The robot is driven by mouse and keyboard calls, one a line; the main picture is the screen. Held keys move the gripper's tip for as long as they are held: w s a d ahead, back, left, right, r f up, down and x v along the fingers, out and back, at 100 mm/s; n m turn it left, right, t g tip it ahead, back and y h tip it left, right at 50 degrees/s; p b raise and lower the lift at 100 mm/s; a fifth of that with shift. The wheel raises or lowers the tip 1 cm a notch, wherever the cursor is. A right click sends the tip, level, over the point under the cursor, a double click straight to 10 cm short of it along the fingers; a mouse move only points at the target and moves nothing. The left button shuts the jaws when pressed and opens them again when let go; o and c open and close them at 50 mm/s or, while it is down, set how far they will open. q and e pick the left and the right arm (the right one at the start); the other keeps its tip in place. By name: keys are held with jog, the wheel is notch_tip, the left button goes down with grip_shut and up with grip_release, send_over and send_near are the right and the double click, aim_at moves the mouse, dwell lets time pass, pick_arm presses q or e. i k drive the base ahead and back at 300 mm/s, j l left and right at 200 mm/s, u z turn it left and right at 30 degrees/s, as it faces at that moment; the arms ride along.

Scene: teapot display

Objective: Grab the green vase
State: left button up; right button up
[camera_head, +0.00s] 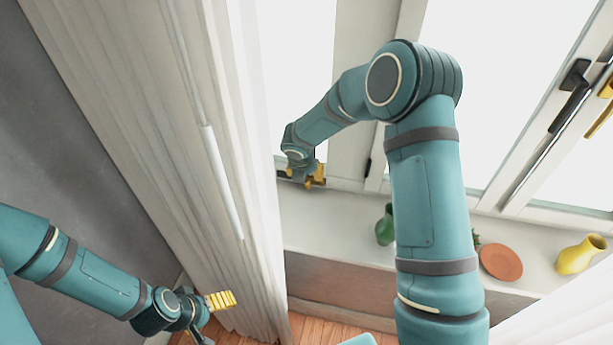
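A green vase (384,228) stands on the white window sill (335,222), left of my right upper arm, which hides its right side. My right gripper (301,178) is farther back and to the left of the vase, near the window frame. It is small in view; its yellow-padded fingers look spread, with nothing seen between them. My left gripper (212,318) is at the lower left, in front of the curtain and well away from the vase. Its fingers look apart and it holds nothing visible.
A white curtain (175,165) hangs left of the sill. Right of my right arm, an orange-brown plate (501,262) and a yellow vase (580,255) are on the sill. Window handles (571,92) stick out at the upper right. The sill left of the green vase is clear.

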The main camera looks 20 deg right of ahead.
aim_at(384, 228)
jog(key=k+l, duration=0.15)
jog(key=k, duration=0.35)
jog(key=k+l, duration=0.15)
jog(key=k, duration=0.35)
